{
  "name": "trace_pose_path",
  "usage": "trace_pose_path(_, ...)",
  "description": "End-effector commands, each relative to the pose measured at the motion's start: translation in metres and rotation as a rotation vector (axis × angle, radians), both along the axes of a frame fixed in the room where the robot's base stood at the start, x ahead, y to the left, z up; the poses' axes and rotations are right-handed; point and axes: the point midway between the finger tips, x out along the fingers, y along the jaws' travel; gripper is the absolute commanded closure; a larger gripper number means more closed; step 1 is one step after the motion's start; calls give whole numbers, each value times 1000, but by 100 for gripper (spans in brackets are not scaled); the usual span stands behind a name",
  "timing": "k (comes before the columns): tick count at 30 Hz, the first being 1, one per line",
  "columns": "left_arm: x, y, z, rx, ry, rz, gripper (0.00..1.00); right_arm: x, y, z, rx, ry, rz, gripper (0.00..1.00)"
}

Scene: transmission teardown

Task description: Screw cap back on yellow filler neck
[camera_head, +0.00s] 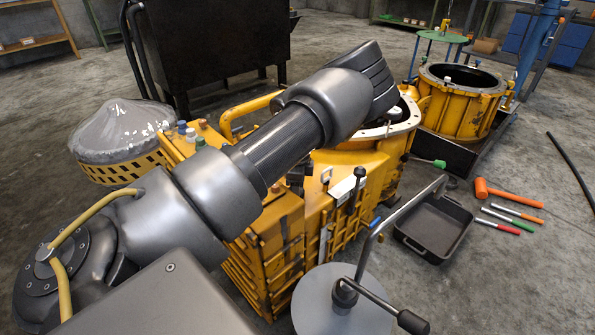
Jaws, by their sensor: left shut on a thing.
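The yellow transmission housing (345,190) stands in the middle, with a round flanged opening at its far right end. My left arm reaches across it from the lower left and covers much of its top. Dark parts of my left gripper (297,176) show just under the arm, low over the housing. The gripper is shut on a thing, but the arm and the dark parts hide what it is. I cannot make out the cap or the yellow filler neck. My right gripper is out of view.
Small bottles (190,135) stand on the housing's left end. A grey disc (345,312) with a bent bar above it stands in front. A black tray (434,228), an orange mallet (508,192) and hand tools lie right.

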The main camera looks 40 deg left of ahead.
Motion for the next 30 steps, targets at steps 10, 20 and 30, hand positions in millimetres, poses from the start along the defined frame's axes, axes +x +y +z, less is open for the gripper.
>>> trace_pose_path(10,-6,6,1,-1,5,-50,100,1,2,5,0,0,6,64)
trace_pose_path(20,-11,14,0,7,12,-435,100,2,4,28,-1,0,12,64)
trace_pose_path(30,-13,16,-2,7,13,-447,44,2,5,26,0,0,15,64)
